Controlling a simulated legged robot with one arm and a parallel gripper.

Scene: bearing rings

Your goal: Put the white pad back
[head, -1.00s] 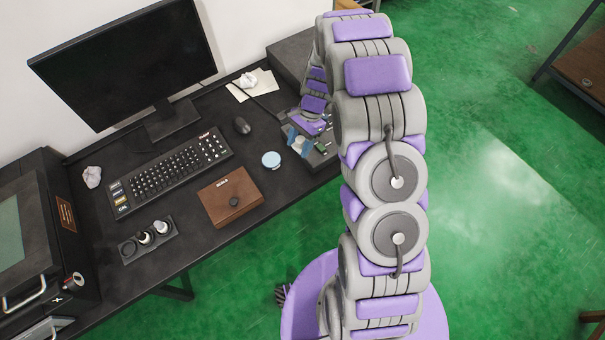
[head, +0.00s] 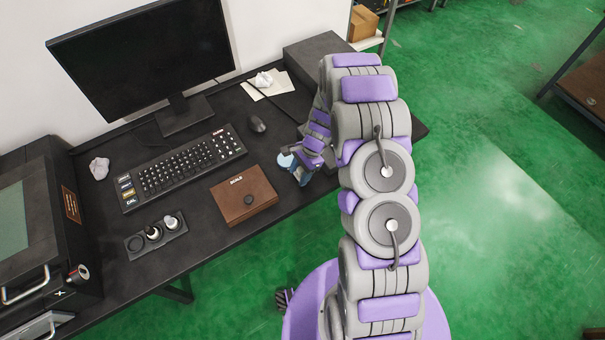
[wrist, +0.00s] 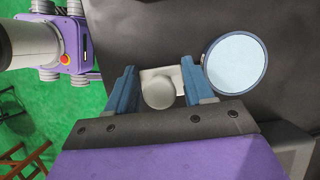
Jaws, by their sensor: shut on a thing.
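My gripper (wrist: 160,88) has two blue fingers, shut on a small white pad (wrist: 158,92) with a rounded front. In the head view my gripper (head: 300,172) is low over the front right part of the dark desk (head: 205,250), and the pad cannot be made out there. A pale blue round disc with a dark rim (wrist: 236,63) lies just right of the fingers in the wrist view. In the head view this disc (head: 286,160) shows at the gripper's left side. Whether a finger touches the disc is unclear.
A black holder with several round pieces (head: 156,236) is farther left. A keyboard (head: 184,166), mouse (head: 257,124) and monitor (head: 145,62) stand behind. Papers (head: 268,86) lie at the back.

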